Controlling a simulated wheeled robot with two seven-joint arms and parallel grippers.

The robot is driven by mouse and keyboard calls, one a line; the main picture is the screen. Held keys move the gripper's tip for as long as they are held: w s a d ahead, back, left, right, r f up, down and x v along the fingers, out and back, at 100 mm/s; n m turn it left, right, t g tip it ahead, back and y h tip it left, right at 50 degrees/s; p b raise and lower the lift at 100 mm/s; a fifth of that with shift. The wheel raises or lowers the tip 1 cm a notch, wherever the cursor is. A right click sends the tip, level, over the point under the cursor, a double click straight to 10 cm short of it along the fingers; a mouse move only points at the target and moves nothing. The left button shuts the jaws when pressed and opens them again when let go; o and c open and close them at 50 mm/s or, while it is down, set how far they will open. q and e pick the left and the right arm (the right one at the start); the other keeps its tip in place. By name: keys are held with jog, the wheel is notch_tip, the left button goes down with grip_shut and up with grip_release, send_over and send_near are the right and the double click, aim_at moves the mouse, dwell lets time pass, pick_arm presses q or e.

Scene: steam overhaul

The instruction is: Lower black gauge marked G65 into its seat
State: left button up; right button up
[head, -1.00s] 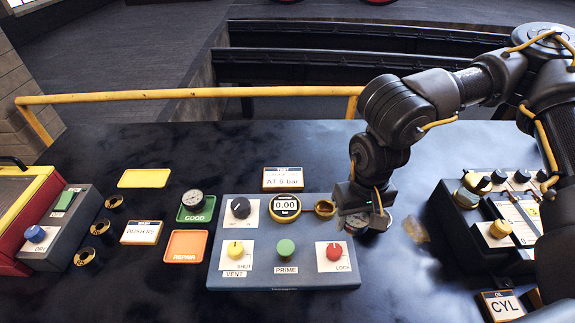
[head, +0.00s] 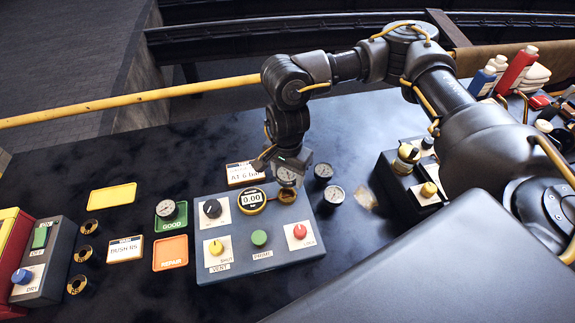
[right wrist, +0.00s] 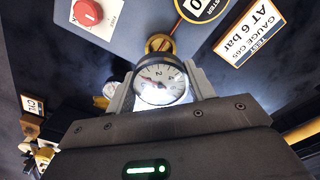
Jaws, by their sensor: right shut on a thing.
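My right gripper (head: 288,178) is shut on a round gauge (head: 286,173) with a white dial and black rim. The gauge also shows between the fingers in the right wrist view (right wrist: 160,83); I cannot read a G65 mark on it. A brass ring seat (head: 288,196) is at the back right of the blue-grey test panel (head: 290,261). In the head view the gauge appears just above the seat and partly overlaps it. In the right wrist view the seat (right wrist: 158,45) shows just beyond the gauge, and the exact gap is unclear. My left gripper is not in view.
Two other gauges (head: 323,171) (head: 334,195) stand right of the panel. Another gauge lies on the green GOOD pad (head: 168,220). The "0.00" display (head: 251,199) is close left of the seat. A "Gauge G65, AT 6 bar" sign (right wrist: 256,30) stands behind the panel.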

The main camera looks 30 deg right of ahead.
jog(key=shift+f+b, duration=1.35)
jog(key=shift+f, duration=0.65)
jog(key=shift+a+f+b, duration=0.1)
jog(key=shift+f+b, duration=0.15)
jog(key=shift+b, duration=0.25)
jog(key=shift+f, duration=0.2)
dwell(0.4)
jog(key=shift+f+b, duration=0.45)
jog(key=shift+b, duration=0.25)
jog(key=shift+f+b, duration=0.3)
jog(key=shift+b, duration=0.15)
jog(key=o, duration=1.5)
jog(key=shift+c, duration=0.2)
jog(key=shift+r, duration=0.1)
